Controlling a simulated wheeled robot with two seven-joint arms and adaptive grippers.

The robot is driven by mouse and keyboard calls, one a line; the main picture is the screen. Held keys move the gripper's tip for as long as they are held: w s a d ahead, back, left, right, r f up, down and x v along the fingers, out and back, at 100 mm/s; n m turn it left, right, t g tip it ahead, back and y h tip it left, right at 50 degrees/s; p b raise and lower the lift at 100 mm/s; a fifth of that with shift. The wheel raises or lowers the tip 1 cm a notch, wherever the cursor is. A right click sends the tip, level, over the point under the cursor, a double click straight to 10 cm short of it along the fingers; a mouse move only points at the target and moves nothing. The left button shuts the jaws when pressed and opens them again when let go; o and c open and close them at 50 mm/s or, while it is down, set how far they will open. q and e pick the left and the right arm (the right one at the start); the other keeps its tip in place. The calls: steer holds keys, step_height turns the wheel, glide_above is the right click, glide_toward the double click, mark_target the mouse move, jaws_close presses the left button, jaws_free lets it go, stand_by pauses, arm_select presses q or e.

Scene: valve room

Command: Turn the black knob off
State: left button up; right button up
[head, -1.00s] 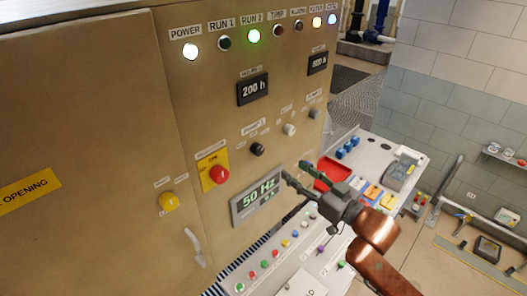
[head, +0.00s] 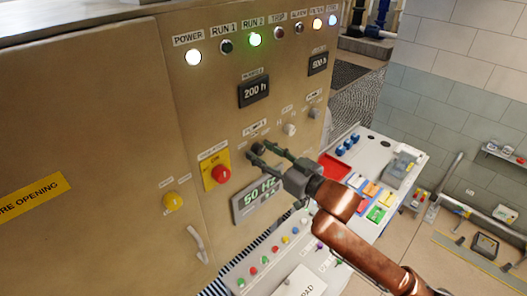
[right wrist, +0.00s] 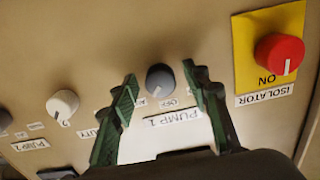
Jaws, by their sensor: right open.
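The black knob (right wrist: 160,78) is on the tan panel by a label reading PUMP 1. In the right wrist view it shows between the two green fingers of my right gripper (right wrist: 166,92), with gaps on both sides. In the head view this gripper (head: 258,154) is at the panel front, its open fingers by the knob and partly covering it. The fingers do not appear to touch the knob. Its exact pointer direction is hard to tell. My left gripper is not in view.
A red isolator knob (head: 221,174) on a yellow plate is beside the black knob. A white knob (head: 289,129) is on its other side. The 50 Hz display (head: 250,204) is just below, partly covered by my gripper. A bench with buttons stands under the panel.

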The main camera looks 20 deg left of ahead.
steer(key=shift+c, duration=0.5)
steer(key=c, duration=1.1)
steer(key=shift+o, duration=0.2)
steer(key=shift+n, duration=0.4)
steer(key=n, duration=0.3)
steer(key=shift+n, duration=2.5)
steer(key=o, duration=1.2)
steer(key=shift+c, duration=0.2)
